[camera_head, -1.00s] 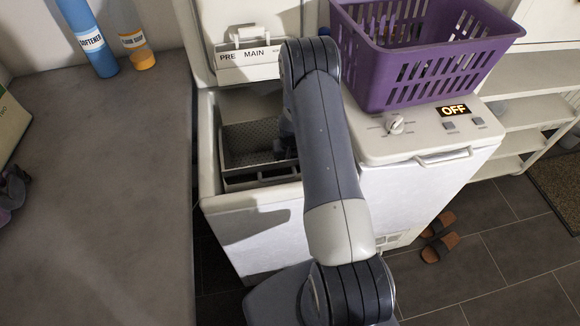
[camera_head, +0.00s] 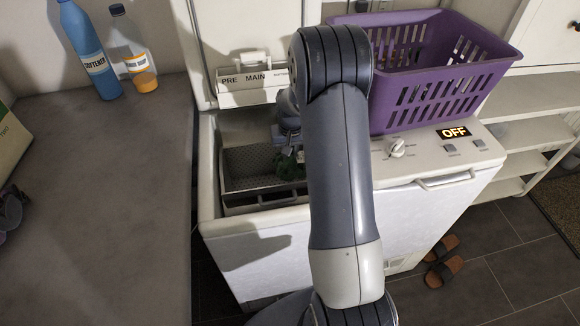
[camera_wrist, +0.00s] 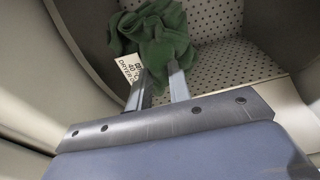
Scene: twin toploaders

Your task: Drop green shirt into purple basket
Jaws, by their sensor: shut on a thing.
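The green shirt (camera_wrist: 152,38) is a crumpled dark cloth with a white care tag (camera_wrist: 130,68) in the wrist view. My gripper (camera_wrist: 160,72) is shut on it, its two metal fingers reaching into the cloth. In the head view a bit of the shirt (camera_head: 290,168) shows under my wrist, at the opening of the toploader drum (camera_head: 245,170). The purple basket (camera_head: 425,95) stands on the closed toploader to the right. My arm hides its left end. The head view does not show my fingertips clearly.
The open washer's raised lid and PRE/MAIN detergent drawer (camera_head: 240,95) stand behind my gripper. The neighbouring lid has a knob (camera_head: 397,147) and an OFF display (camera_head: 454,132).

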